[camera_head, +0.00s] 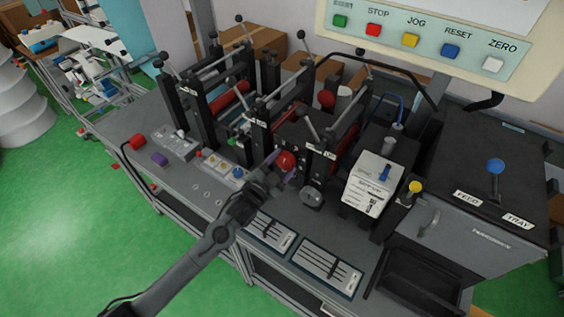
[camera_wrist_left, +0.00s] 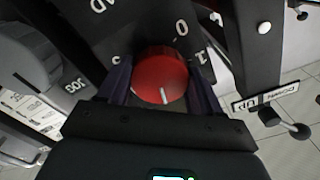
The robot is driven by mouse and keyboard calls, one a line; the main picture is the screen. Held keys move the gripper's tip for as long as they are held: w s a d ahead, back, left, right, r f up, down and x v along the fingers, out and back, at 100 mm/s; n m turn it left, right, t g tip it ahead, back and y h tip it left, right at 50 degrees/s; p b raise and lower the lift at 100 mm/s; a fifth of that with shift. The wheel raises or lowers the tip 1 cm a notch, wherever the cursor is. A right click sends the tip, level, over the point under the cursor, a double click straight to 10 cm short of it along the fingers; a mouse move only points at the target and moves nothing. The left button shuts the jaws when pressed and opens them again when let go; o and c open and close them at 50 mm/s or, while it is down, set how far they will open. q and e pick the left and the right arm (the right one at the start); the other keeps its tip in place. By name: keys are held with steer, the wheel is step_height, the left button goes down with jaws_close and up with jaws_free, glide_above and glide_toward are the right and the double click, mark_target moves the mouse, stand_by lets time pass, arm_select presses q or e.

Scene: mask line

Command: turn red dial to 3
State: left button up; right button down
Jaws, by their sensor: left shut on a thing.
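The red dial (camera_head: 286,160) sits on the dark machine at the middle of the bench in the head view. It also shows in the left wrist view (camera_wrist_left: 160,72), round, with a white pointer line on its side facing the wrist camera. The numerals 0 and 1 show beyond and to the right of it, and another mark, only partly visible, is at its left. My left gripper (camera_head: 280,168) reaches the dial from the front. Its purple fingers (camera_wrist_left: 160,84) are shut on the dial's two sides. The numeral at the pointer is hidden. My right gripper is not in view.
Several upright levers and rollers rise behind the dial. A row of coloured buttons (camera_head: 410,41) is at top right. Slider panels (camera_head: 318,266) lie along the front edge.

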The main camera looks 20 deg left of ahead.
arm_select(q)
steer(key=shift+m, duration=1)
steer(key=o, duration=1.1)
steer(key=shift+c, duration=0.2)
steer(key=v, duration=1)
steer(key=shift+s, duration=0.35)
steer(key=shift+a, duration=0.15)
